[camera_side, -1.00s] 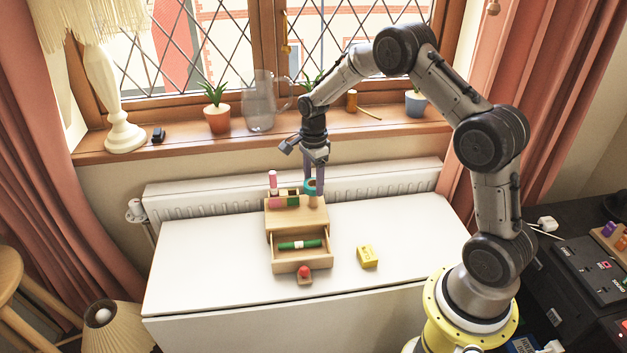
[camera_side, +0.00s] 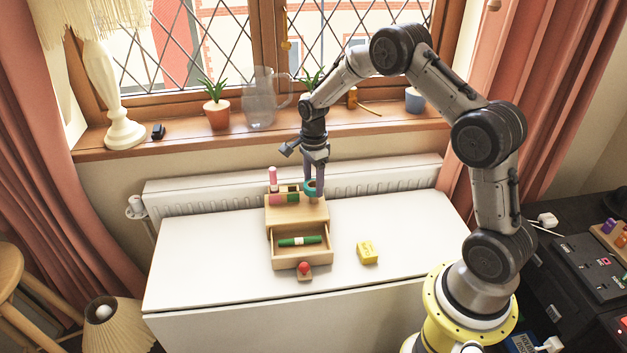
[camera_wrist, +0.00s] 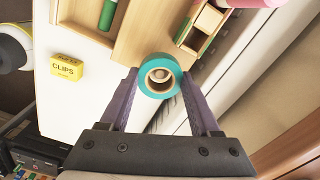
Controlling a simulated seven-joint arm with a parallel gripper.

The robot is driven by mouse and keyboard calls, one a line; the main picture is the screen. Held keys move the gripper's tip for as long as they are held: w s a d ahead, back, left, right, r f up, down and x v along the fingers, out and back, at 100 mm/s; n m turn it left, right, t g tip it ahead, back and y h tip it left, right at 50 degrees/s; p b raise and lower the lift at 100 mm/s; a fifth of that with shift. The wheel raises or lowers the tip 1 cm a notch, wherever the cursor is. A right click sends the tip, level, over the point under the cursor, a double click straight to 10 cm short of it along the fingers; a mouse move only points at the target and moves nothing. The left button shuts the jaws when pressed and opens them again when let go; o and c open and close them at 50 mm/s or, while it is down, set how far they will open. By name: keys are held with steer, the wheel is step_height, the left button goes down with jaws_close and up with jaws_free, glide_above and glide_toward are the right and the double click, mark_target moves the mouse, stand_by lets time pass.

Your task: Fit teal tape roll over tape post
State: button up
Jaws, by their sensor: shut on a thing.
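The teal tape roll (camera_side: 310,187) is held level between the fingertips of my gripper (camera_side: 314,190), over the back right of a wooden desk organiser (camera_side: 286,217). In the wrist view the teal roll (camera_wrist: 160,58) sits between the purple fingers of my gripper (camera_wrist: 160,80), which is shut on its sides. The round top of the wooden tape post (camera_wrist: 160,74) shows inside the roll's hole, roughly centred. The lower post is largely hidden by the roll and fingers. I cannot tell how far down the post the roll sits.
The organiser's front drawer is open with a green marker (camera_side: 300,241) inside. The radiator (camera_side: 395,180) is behind.

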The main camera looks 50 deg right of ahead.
mark_target(314, 191)
steer(key=shift+f, duration=1.95)
stand_by(0.3)
steer(key=o, duration=1.3)
steer(key=shift+c, duration=0.2)
steer(key=shift+o, duration=0.2)
steer(key=shift+r, duration=0.15)
steer(key=shift+r, duration=3.4)
